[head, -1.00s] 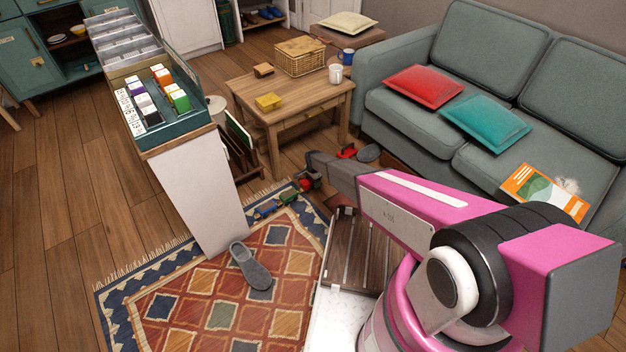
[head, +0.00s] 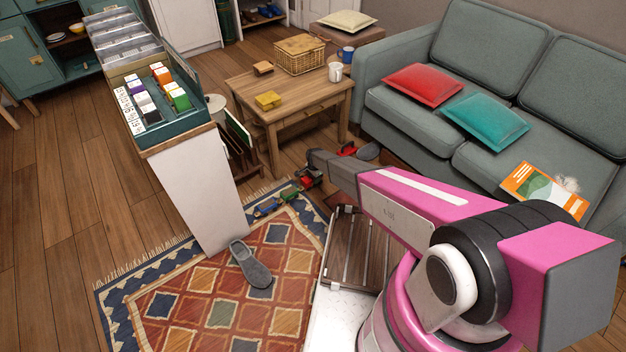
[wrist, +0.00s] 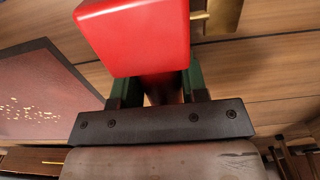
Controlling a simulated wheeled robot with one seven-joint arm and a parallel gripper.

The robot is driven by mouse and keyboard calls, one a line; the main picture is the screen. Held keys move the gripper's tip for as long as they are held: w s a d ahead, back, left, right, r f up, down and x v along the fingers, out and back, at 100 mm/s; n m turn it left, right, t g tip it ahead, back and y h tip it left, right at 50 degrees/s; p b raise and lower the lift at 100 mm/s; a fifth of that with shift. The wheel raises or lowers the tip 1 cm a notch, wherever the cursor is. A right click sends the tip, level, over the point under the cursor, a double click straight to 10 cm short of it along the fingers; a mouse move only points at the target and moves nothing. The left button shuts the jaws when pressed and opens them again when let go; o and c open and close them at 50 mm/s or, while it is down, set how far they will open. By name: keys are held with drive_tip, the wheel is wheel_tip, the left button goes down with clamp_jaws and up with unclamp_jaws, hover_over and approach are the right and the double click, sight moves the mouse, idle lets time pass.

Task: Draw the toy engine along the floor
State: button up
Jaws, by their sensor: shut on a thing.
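The toy engine (head: 309,178) is small and red, on the floor near the rug's far edge. A brass-coloured piece shows beside the red part. The exact contact is hidden under the red part.
A wooden coffee table (head: 270,87) stands just beyond the engine, with a sofa (head: 420,125) to the right. A grey slipper (head: 251,266) lies on the rug (head: 225,300). Another slipper (head: 368,151) and a red item (head: 347,149) lie beyond my arm. A white partition (head: 200,190) stands left.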

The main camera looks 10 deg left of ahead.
drive_tip(key=shift+w+d, duration=1.85)
drive_tip(key=shift+w, duration=0.35)
drive_tip(key=shift+w+d, duration=1.9)
drive_tip(key=shift+w, duration=0.25)
drive_tip(key=shift+w+d, duration=1.85)
drive_tip(key=shift+w, duration=0.35)
drive_tip(key=o, duration=1.2)
drive_tip(key=shift+c, duration=0.2)
wheel_tip(320, 180, up, 11)
drive_tip(key=s+d+r+n, duration=0.2)
drive_tip(key=s+d+r, duration=0.7)
drive_tip(key=r, duration=0.3)
drive_tip(key=s+d+r+n, duration=0.2)
drive_tip(key=s+d+r, duration=0.7)
drive_tip(key=r, duration=0.3)
drive_tip(key=s+d+r+n, duration=0.2)
drive_tip(key=s+d+r, duration=0.4)
drive_tip(key=s, duration=0.5)
drive_tip(key=s+d+r+n, duration=0.2)
drive_tip(key=s+d+r, duration=0.4)
drive_tip(key=s+r, duration=0.5)
drive_tip(key=shift+s+d+r, duration=0.15)
drive_tip(key=shift+s+d, duration=0.05)
drive_tip(key=shift+d, duration=0.05)
